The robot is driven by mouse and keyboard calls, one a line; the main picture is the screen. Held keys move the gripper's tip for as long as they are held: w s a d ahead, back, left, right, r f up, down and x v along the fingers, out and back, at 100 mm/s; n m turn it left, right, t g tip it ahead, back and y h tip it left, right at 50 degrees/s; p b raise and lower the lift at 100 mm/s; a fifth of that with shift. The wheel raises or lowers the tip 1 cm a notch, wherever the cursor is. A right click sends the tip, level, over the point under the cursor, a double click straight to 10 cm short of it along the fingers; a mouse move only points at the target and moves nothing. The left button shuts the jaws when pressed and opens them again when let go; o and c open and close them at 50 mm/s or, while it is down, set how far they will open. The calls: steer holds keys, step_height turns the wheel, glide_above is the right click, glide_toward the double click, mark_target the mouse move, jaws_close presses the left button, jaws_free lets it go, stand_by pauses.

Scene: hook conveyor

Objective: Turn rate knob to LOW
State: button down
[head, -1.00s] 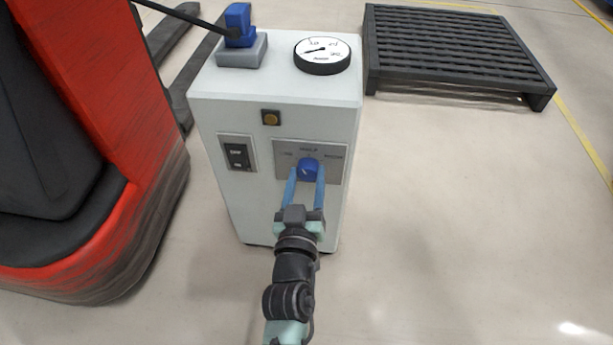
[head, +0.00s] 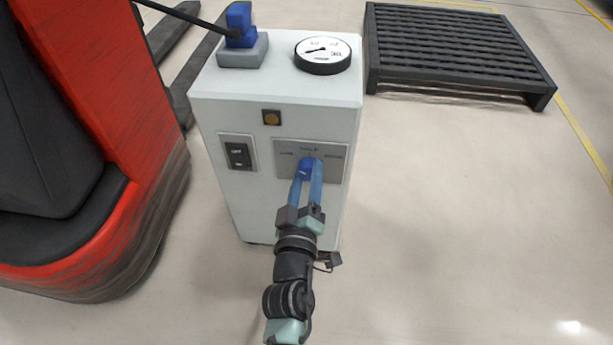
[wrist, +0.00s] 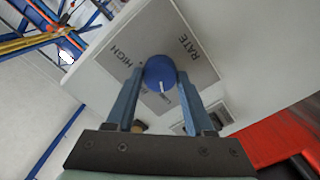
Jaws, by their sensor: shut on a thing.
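The blue rate knob (head: 305,167) sits on a grey labelled plate (head: 333,168) on the front of a white cabinet. In the wrist view the knob (wrist: 160,72) is between the two blue fingers, with a white mark at its lower edge. The words RATE and HIGH read on the plate (wrist: 200,62) there; the lettering below the knob is partly hidden. My gripper (head: 308,178) is shut on the knob, one finger on each side. In the head view the fingers cover part of the knob, and its pointing direction is hard to tell.
A black rocker switch (head: 238,154) and a small amber lamp (head: 271,118) are on the cabinet front (head: 220,110). A round gauge (head: 322,55) and a blue plug (head: 239,25) are on top. A red vehicle (head: 140,120) stands close at left. A dark pallet (head: 455,50) lies behind at right.

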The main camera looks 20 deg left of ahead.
stand_by(0.3)
steer(key=shift+c, duration=1.4)
jaws_free()
steer(key=p+v, duration=0.3)
steer(key=v, duration=1)
